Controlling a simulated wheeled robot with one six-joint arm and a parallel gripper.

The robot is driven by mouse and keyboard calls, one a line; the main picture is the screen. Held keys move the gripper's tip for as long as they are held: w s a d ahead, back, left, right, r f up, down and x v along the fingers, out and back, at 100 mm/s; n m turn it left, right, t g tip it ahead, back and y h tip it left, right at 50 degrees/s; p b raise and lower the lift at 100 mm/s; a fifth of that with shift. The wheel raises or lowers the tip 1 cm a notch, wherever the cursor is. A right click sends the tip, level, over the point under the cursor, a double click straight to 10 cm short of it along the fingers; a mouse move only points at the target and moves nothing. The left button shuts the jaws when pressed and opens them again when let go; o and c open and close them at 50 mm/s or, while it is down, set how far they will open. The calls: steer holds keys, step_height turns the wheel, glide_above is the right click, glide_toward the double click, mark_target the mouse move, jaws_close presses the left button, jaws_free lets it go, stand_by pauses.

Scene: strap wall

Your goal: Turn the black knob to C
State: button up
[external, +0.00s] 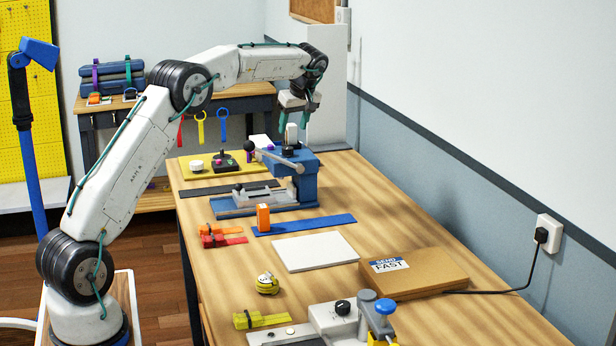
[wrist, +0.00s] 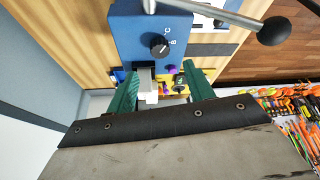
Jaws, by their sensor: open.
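The black knob (wrist: 159,46) is on the top face of a blue machine (wrist: 130,28) in the wrist view. Letters B and C are printed beside it, to its right and upper right. Its pale mark seems to point toward the upper right; the exact setting is too small to tell. In the external view the knob (external: 287,151) is a small dark shape on the blue machine (external: 308,178). My gripper (external: 295,119) is open above and behind the machine. In the wrist view its green fingers (wrist: 160,75) are apart, below the knob, not around it.
A metal lever with a black ball (wrist: 274,30) crosses above the knob. A yellow board (external: 222,165) with a joystick lies behind the machine. Another black knob (external: 342,307) is on a machine at the front. A white sheet (external: 315,252) and cardboard box (external: 415,278) lie between.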

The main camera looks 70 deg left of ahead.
mark_target(288, 148)
steer(key=shift+m+t, duration=0.3)
steer(key=shift+m, duration=0.3)
steer(key=shift+s+x, duration=0.2)
steer(key=shift+x, duration=3.7)
